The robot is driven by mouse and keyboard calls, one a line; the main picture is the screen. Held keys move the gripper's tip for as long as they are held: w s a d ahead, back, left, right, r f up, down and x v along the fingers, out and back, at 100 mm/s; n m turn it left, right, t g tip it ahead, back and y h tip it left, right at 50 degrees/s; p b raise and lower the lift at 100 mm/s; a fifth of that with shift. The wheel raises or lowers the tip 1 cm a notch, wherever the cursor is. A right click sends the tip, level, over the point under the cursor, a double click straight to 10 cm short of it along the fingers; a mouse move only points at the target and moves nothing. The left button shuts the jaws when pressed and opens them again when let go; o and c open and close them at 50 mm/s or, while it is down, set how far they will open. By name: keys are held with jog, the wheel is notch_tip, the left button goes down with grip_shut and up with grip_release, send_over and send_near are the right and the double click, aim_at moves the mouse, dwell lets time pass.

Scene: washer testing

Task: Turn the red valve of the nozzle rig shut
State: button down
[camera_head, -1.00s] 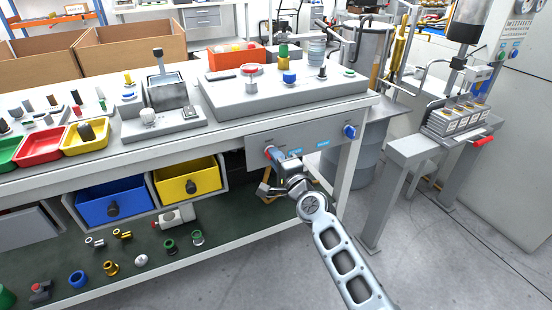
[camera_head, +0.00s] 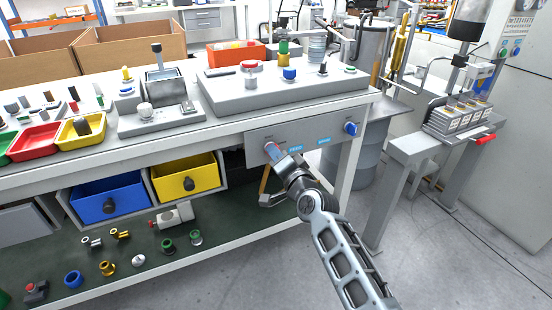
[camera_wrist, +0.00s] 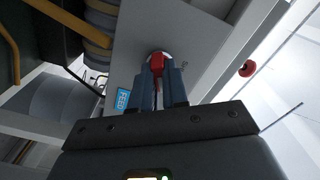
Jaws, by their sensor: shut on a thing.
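The red valve (camera_head: 269,147) is on the left of the grey panel (camera_head: 312,153) under the bench top's front edge. My gripper (camera_head: 277,154) reaches it from the front and below and hides part of it. In the wrist view the red valve (camera_wrist: 157,63) stands between the two blue-grey fingers of my gripper (camera_wrist: 161,78). The gripper is shut on its handle. A pale round base shows behind the handle. The handle's exact angle is hard to tell.
A blue valve (camera_head: 350,129) is at the panel's right end, past blue labels (camera_head: 295,149). A yellow bin (camera_head: 187,178) and a blue bin (camera_head: 108,200) hang below the bench at left. A lower shelf holds several small fittings.

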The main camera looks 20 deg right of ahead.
jog(key=n+b, duration=0.6)
jog(key=n, duration=0.5)
jog(key=shift+f, duration=0.15)
jog(key=shift+n, duration=0.4)
jog(key=c, duration=1.1)
grip_release()
jog(key=shift+c, duration=0.2)
jog(key=s, duration=0.7)
jog(key=shift+s+p, duration=0.4)
